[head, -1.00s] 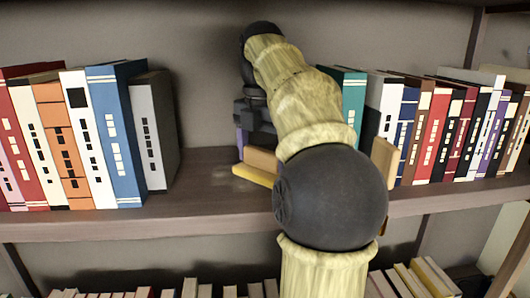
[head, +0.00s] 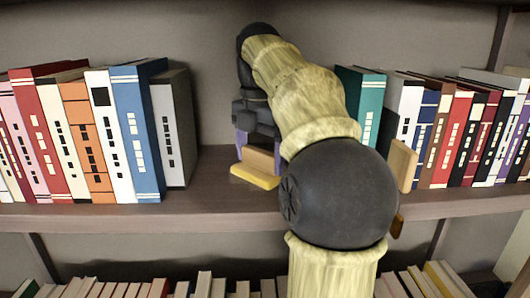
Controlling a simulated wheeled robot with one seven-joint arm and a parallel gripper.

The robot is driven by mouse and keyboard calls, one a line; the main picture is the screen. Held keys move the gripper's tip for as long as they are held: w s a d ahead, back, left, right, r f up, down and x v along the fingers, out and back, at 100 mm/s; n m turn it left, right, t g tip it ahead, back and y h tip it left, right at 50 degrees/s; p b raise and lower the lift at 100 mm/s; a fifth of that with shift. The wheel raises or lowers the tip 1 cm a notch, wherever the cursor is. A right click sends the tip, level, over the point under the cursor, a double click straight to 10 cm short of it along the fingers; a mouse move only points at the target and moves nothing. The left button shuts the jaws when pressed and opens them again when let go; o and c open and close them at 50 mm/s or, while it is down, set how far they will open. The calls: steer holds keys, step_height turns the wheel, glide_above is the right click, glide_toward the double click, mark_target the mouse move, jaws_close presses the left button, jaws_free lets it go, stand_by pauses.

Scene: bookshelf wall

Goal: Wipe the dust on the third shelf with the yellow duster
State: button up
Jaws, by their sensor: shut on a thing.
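The yellow duster (head: 254,178) has a flat yellow pad under a tan block. It sits low at the shelf surface, in the gap between the two rows of books, a little right of the grey book (head: 172,130). My gripper (head: 258,146) is dark with purple parts and is shut on the duster from above. My arm hides part of the gripper and the gap's right side. The shelf (head: 130,215) is brown wood. I cannot make out a clear dust patch on its bare part left of the duster.
Upright books (head: 95,135) stand left of the gap. Another row (head: 440,135) stands to the right, starting with a teal book (head: 365,100). A tan block-like piece (head: 402,165) stands right of my arm. More books (head: 130,290) fill the shelf below.

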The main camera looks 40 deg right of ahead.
mark_target(245, 169)
steer(key=shift+w+a+p, duration=0.3)
steer(key=shift+w+a, duration=0.15)
steer(key=shift+a, duration=0.2)
steer(key=shift+w+a+p, duration=0.3)
steer(key=shift+w+a, duration=0.15)
steer(key=shift+a, duration=0.15)
steer(key=shift+w+a+r+p, duration=0.1)
steer(key=shift+w+a+p, duration=0.4)
steer(key=shift+a, duration=0.25)
steer(key=shift+w+a+r+p, duration=0.1)
steer(key=shift+w+a+p, duration=0.4)
steer(key=shift+a, duration=0.2)
steer(key=shift+d, duration=0.1)
steer(key=shift+w+d+p, duration=0.3)
steer(key=shift+w+p, duration=0.2)
steer(key=shift+p, duration=0.15)
steer(key=shift+w+d+f+p, duration=0.15)
steer(key=shift+w+d+p, duration=0.3)
steer(key=shift+w, duration=0.15)
steer(key=shift+f, duration=0.1)
